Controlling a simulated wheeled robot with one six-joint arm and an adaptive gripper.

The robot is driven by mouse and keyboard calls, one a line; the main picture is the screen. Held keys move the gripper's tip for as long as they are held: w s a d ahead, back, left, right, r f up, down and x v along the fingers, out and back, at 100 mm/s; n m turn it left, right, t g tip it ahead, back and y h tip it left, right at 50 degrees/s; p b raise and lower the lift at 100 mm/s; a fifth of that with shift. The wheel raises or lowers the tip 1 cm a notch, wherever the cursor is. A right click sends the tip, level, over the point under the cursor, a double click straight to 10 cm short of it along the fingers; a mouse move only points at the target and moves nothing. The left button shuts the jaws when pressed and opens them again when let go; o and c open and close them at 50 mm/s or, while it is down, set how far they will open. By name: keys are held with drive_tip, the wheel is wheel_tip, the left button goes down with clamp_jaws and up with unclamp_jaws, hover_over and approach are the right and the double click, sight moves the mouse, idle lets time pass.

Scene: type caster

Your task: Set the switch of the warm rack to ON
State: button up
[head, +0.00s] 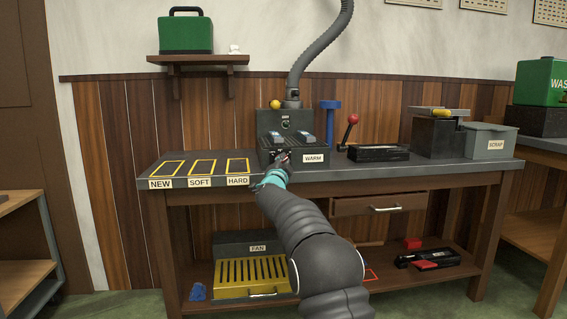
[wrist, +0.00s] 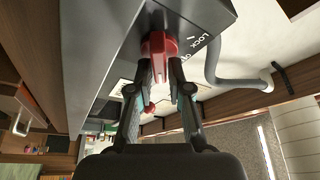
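The warm rack (head: 293,150) is a dark box with a WARM label, standing on the workbench, with two grey pieces on its sloped top. My gripper (head: 281,160) is at its front face, left of the label. In the wrist view a red handle (wrist: 159,44) sticks out of a dark grey face beside the word LOCK and a white mark. My gripper's fingertips (wrist: 161,66) are on both sides of its stem and appear shut on it. No ON mark is readable, and my gripper hides the handle in the head view.
On the bench (head: 440,174), NEW, SOFT and HARD yellow-framed areas lie left of the rack. A red-knobbed lever (head: 348,130) and a blue post (head: 330,122) stand to its right. A grey hose (head: 318,48) rises behind it. A drawer (head: 380,204) is under the bench top.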

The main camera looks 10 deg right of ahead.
drive_tip(key=shift+o, duration=1)
drive_tip(key=shift+s, duration=0.1)
drive_tip(key=v, duration=1.1)
drive_tip(key=shift+s+f, duration=0.2)
drive_tip(key=shift+s, duration=0.15)
drive_tip(key=shift+a, duration=0.15)
